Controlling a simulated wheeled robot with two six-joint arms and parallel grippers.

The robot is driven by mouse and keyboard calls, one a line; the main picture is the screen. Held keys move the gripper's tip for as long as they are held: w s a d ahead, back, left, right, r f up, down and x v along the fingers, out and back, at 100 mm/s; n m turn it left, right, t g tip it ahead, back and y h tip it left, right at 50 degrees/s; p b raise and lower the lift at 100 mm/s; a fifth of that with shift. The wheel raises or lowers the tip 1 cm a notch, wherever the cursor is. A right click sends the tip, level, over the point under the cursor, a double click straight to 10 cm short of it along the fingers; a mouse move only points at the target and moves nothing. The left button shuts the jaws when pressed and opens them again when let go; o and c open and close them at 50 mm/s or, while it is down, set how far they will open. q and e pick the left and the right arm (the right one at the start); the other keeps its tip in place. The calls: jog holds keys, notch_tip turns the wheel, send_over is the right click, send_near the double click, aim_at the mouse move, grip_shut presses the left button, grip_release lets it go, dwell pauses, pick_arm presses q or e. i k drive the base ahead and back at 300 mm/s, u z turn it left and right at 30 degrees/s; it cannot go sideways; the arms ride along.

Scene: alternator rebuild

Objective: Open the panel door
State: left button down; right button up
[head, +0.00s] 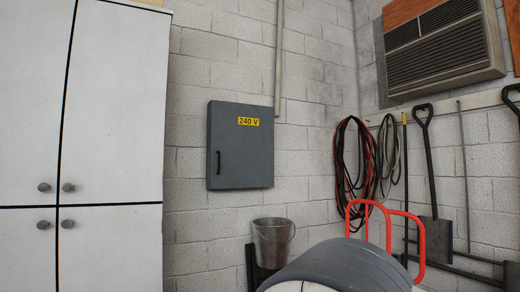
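A dark grey wall panel (240,160) with a yellow "240 V" label (249,121) hangs on the white block wall. Its door looks shut, and a thin black handle (218,162) stands near its left edge. Neither of my grippers shows in the head view, so their state is hidden.
A white cabinet (110,120) with round knobs fills the left. Below the panel are a metal bucket (272,242) and a rounded grey object (340,268). A red tubular frame (420,250), hung cables (356,170) and a shovel (434,238) are at right. The wall around the panel is clear.

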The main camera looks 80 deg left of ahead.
aim_at(242, 138)
jog(key=u, duration=3.5)
jog(key=i, duration=0.85)
jog(key=u, duration=0.7)
jog(key=i, duration=0.65)
jog(key=z, duration=0.65)
jog(key=i, duration=0.55)
jog(key=z, duration=0.55)
